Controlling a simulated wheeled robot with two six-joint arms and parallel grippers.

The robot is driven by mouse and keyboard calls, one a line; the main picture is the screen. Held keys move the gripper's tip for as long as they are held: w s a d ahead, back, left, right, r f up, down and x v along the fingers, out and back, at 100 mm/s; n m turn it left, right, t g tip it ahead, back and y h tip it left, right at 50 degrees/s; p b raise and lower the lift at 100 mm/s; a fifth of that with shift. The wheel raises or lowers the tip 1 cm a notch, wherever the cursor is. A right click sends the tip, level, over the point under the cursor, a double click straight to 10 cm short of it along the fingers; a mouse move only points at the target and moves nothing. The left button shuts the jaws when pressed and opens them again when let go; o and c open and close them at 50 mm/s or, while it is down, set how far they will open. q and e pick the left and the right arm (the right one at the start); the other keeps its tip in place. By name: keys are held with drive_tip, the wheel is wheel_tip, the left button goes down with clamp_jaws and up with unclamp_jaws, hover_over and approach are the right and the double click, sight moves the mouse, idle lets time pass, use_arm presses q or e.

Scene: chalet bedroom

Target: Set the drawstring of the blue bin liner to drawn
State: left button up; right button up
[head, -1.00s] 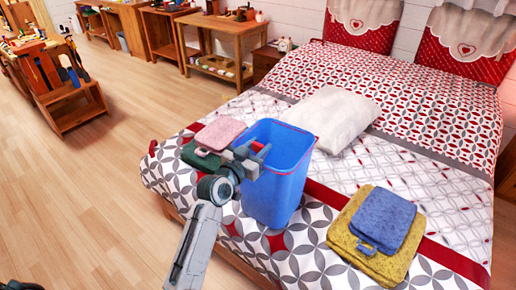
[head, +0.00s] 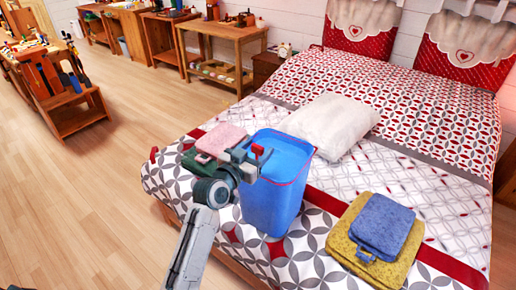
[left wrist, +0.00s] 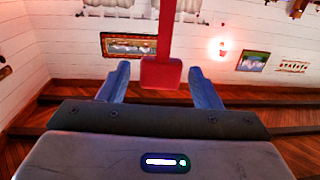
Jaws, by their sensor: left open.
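The blue bin liner (head: 272,195) stands upright on the bed, in or as a tall blue bin; I cannot tell the two apart. A thin red drawstring line runs round near its top. A red pull tab (head: 257,150) shows at the near left of the rim. In the left wrist view the red tab (left wrist: 161,73) hangs on a red strap, between the fingertips with a gap on both sides. My left gripper (head: 254,158) is open at the rim, around the tab and not closed on it. My right gripper is not in view.
A white pillow (head: 333,125) lies behind the bin on the bed (head: 425,190). Folded pink (head: 220,139) and green cloths lie left of it.

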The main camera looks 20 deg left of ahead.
use_arm(q)
drive_tip(key=b+v, duration=0.2)
drive_tip(key=v, duration=0.8)
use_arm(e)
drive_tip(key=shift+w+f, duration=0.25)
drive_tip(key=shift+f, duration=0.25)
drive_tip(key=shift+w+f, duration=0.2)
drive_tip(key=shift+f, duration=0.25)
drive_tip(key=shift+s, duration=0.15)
